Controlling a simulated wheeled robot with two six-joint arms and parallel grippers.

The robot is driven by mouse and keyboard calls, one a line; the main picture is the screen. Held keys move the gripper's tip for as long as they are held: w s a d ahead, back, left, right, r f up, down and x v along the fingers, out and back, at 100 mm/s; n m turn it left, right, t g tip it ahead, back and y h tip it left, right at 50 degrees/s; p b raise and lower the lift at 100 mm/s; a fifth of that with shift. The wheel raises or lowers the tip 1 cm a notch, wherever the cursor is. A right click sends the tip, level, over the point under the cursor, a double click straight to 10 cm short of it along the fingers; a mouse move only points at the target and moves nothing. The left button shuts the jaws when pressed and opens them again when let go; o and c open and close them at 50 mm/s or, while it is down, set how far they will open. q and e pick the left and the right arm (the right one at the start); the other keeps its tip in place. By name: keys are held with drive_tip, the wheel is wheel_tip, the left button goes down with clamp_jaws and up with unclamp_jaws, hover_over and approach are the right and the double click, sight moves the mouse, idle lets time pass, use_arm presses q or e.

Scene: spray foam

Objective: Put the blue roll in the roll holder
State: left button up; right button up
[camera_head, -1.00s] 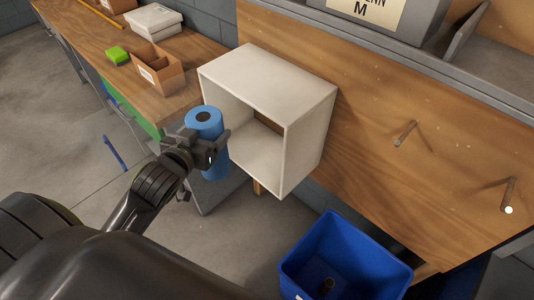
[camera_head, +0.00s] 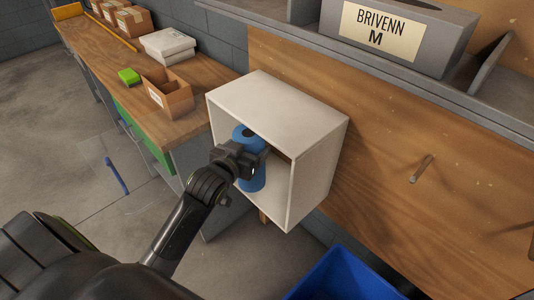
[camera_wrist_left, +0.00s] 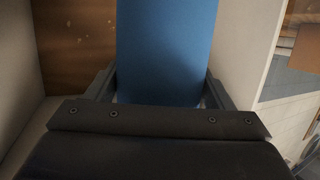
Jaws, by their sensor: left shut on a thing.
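The blue roll (camera_head: 256,181) is upright at the open front of the white box-shaped holder (camera_head: 318,178), which is fixed against the wooden panel. My left gripper (camera_head: 247,165) is shut on the roll, with its fingers on either side. In the left wrist view the roll (camera_wrist_left: 167,45) stands between the fingers, with the holder's side walls to its left and right and brown wood behind. The gripper hides part of the roll, and I cannot tell whether its bottom touches the holder's floor. My right gripper is not in view.
A blue bin (camera_head: 343,276) is below. A peg (camera_head: 421,169) sticks out of the panel at right.

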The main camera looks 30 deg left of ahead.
use_arm(q)
drive_tip(key=w+d, duration=0.2)
drive_tip(key=w, duration=0.4)
wheel_tip(320, 180, down, 7)
drive_tip(key=shift+w+d, duration=0.15)
drive_tip(key=shift+w, duration=0.05)
drive_tip(key=o, duration=1.7)
drive_tip(key=shift+f, duration=0.15)
drive_tip(key=v, duration=1.2)
